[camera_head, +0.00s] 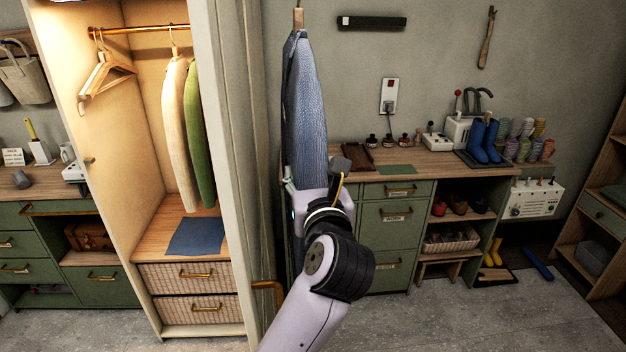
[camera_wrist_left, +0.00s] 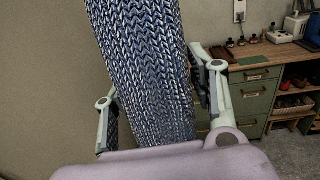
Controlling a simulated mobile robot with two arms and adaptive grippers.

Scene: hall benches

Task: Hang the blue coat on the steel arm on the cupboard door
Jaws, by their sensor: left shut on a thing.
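The blue coat (camera_head: 305,95) hangs upright, with the wooden neck of its hanger (camera_head: 298,17) at the top edge of the head view. My left gripper (camera_head: 316,180) is shut on the coat's lower part; in the left wrist view its fingers stand on either side of the knitted blue cloth (camera_wrist_left: 145,65). The open cupboard door (camera_head: 232,150) is left of the coat, seen nearly edge-on. I cannot make out the steel arm on it. The hanger's hook is cut by the frame edge, so what it touches is unclear. My right gripper is not in view.
In the cupboard, a cream garment (camera_head: 175,125) and a green one (camera_head: 200,140) hang from a brass rail (camera_head: 135,29), beside bare wooden hangers (camera_head: 103,75). Right of the coat, a workbench (camera_head: 440,164) carries blue boots (camera_head: 484,142) and small items.

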